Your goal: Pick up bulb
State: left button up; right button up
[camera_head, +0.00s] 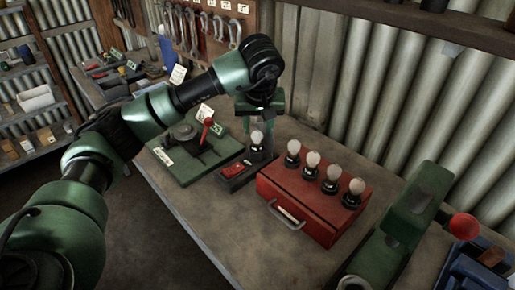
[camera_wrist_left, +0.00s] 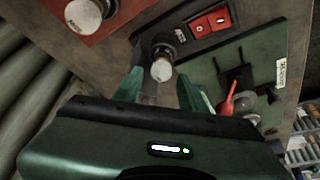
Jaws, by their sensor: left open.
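A white bulb (camera_head: 256,138) stands upright in a black socket at the end of a dark switch base with a red rocker (camera_head: 232,171). In the left wrist view the bulb (camera_wrist_left: 162,70) shows between the two fingers. My left gripper (camera_head: 260,122) is open, with its fingers pointing down over this bulb; whether they touch it I cannot tell. Several more bulbs (camera_head: 312,159) stand in black sockets on a red metal box (camera_head: 325,222) to the right. My right gripper is not in view.
A green board (camera_head: 185,168) with a red-handled tool lies left of the switch base. A green machine (camera_head: 408,215) and a blue object (camera_head: 470,275) stand on the right. The bench front (camera_head: 235,235) is bare. Hand tools hang on the back wall.

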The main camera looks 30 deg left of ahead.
aim_at(257, 133)
pick_arm(q)
jog(key=p+x, duration=0.1)
jog(key=x, duration=0.1)
jog(key=p+x, duration=0.1)
jog(key=x, duration=0.2)
jog(key=shift+a+f, duration=0.25)
jog(key=shift+a, duration=0.05)
jog(key=shift+w+f, duration=0.15)
jog(key=shift+f, duration=0.3)
grip_shut()
